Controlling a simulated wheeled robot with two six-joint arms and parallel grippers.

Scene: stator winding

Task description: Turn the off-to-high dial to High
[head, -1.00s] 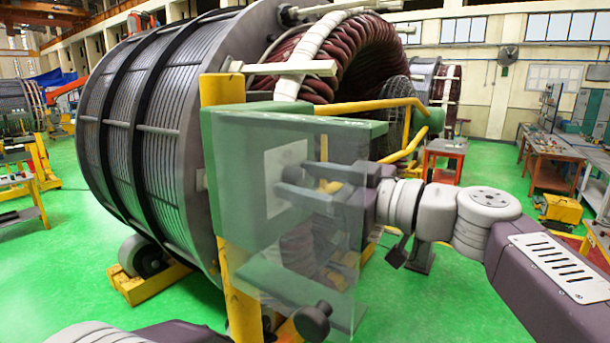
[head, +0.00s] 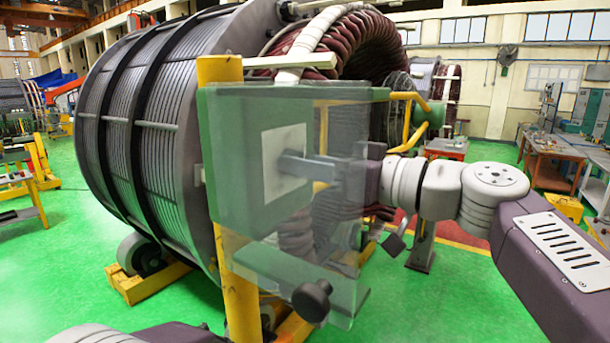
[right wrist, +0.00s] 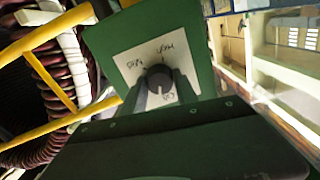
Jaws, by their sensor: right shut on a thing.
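The green control box (head: 235,210) stands on a yellow post and carries a pale label plate (head: 270,150). In the right wrist view the dark round dial (right wrist: 157,76) sits on the label plate (right wrist: 125,50), with writing around it that looks like High, Med and Off, tilted in this view. A pale mark on the dial seems to point toward the Off writing. My right gripper (head: 284,165) is shut on the dial, with a finger on each side of it in the right wrist view (right wrist: 158,90). The head view shows it through a clear panel (head: 290,265). My left gripper is not in view.
A black knob (head: 312,300) sits at the clear panel's lower edge. The large wound stator (head: 150,130) fills the left, close behind the box. A yellow rail (head: 408,125) stands behind my right wrist. Green floor (head: 480,300) is open at the lower right.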

